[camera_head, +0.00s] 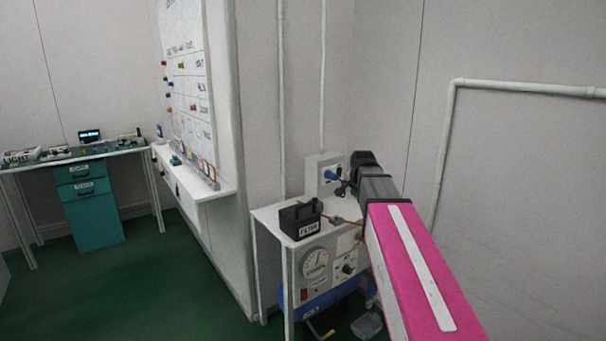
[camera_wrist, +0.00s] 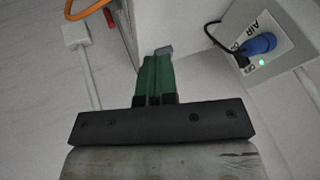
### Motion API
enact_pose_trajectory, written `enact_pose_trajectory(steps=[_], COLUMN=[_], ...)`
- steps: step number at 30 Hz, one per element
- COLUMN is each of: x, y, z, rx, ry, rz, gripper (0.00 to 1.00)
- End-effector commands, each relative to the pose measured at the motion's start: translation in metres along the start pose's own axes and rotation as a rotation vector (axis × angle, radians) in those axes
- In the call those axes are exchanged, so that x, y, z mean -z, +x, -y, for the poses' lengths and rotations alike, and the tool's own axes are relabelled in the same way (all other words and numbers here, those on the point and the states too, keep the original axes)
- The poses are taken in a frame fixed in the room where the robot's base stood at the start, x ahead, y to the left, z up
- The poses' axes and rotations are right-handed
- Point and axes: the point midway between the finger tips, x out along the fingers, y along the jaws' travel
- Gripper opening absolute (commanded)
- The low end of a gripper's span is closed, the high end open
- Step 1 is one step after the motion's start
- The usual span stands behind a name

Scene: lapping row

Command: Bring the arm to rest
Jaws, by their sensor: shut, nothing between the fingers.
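My arm shows at the right of the head view as a pink link (camera_head: 425,275) with a white strip, ending in dark grey and black wrist parts. It reaches out over the right side of the small bench with the gauge panel. The fingers are hard to make out there. In the wrist view my gripper (camera_wrist: 156,70) has two green fingers side by side on a dark bar. They are shut with nothing between them. A pale upright edge lies close beyond the fingertips; I cannot tell whether they touch it.
A black labelled box (camera_head: 300,219) stands on the bench (camera_head: 268,217). Behind is an air socket box (camera_head: 324,174) with a blue plug, also in the wrist view (camera_wrist: 264,45). An orange hose (camera_wrist: 88,10) runs nearby. A whiteboard (camera_head: 188,85) and teal drawers (camera_head: 92,208) stand left. Green floor is open left.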

Motion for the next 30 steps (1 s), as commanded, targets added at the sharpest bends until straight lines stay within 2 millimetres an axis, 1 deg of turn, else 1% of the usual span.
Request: enact_pose_trajectory(steps=[1,5,8,11,12,17,18,24,27,30], x=[-0.009,-0.031,-0.054,-0.084,-0.097,-0.149,-0.163,-0.225,-0.250,-0.268], y=[0.006,0.021,0.036,0.053,0.060,0.083,0.087,0.103,0.107,0.109], z=[-0.007,-0.025,-0.043,-0.067,-0.078,-0.120,-0.131,-0.183,-0.204,-0.219], rx=[-0.009,-0.034,-0.057,-0.084,-0.096,-0.133,-0.140,-0.166,-0.171,-0.172], ry=[-0.017,-0.072,-0.129,-0.204,-0.238,-0.371,-0.404,-0.563,-0.628,-0.677], rz=[0.012,0.045,0.081,0.129,0.152,0.244,0.268,0.390,0.442,0.481], gripper=[0.00,0.00,0.00,0.00,0.00,0.00,0.00,0.00,0.00,0.00])
